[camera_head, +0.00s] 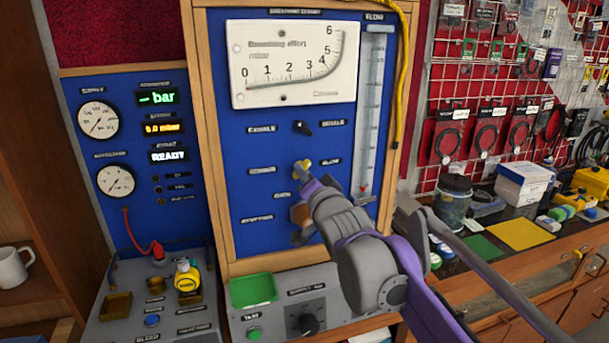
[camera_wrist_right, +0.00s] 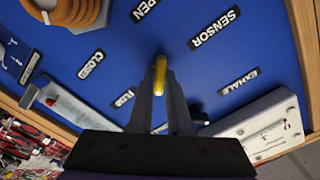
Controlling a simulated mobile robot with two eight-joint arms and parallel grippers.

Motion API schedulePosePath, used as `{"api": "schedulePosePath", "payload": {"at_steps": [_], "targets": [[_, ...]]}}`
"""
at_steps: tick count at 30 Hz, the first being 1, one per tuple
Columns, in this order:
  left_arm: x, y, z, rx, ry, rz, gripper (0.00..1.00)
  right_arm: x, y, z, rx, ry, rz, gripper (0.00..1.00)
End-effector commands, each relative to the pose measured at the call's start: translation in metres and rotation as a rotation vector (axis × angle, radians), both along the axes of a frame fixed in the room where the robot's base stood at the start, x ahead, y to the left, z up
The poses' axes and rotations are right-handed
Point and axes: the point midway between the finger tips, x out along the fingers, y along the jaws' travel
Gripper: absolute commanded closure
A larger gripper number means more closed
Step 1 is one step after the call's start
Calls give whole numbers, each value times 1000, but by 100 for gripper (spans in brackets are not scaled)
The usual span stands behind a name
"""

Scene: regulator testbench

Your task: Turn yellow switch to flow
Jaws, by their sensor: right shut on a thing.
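The small yellow switch (camera_head: 302,166) is on the blue panel, below the black knob and between two labels. My right gripper (camera_head: 306,174) reaches it from the lower right, and its fingers partly hide the switch. In the right wrist view, the yellow switch (camera_wrist_right: 160,76) sits between the two fingertips (camera_wrist_right: 161,70), which are shut on it. The FLOW label (camera_head: 331,161) is to the right of the switch. The SENSOR label (camera_wrist_right: 216,28) is readable in the wrist view. The switch's exact pointing direction is hard to tell. My left gripper is out of view.
The black knob (camera_head: 302,128) is just above, under the white dial gauge (camera_head: 285,62). A brown round knob (camera_head: 301,214) is just below, partly behind my right arm. The glass flow tube (camera_head: 372,110) stands to the right. A wooden frame (camera_head: 203,140) borders the panel.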

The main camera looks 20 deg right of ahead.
Motion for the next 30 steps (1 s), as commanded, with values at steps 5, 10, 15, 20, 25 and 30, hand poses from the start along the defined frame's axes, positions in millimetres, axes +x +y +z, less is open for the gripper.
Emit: {"api": "schedulePosePath", "payload": {"at_steps": [5,10,15,20,25,30], "targets": [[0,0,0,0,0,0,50,0,0,0,4,0,0,100],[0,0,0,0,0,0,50,0,0,0,4,-1,1,82],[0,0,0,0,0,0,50,0,0,0,3,0,0,54],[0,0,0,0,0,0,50,0,0,0,3,0,0,54],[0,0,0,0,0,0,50,-3,0,0,2,0,0,54],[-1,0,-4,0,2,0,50,-23,-1,-1,3,0,0,54]]}}
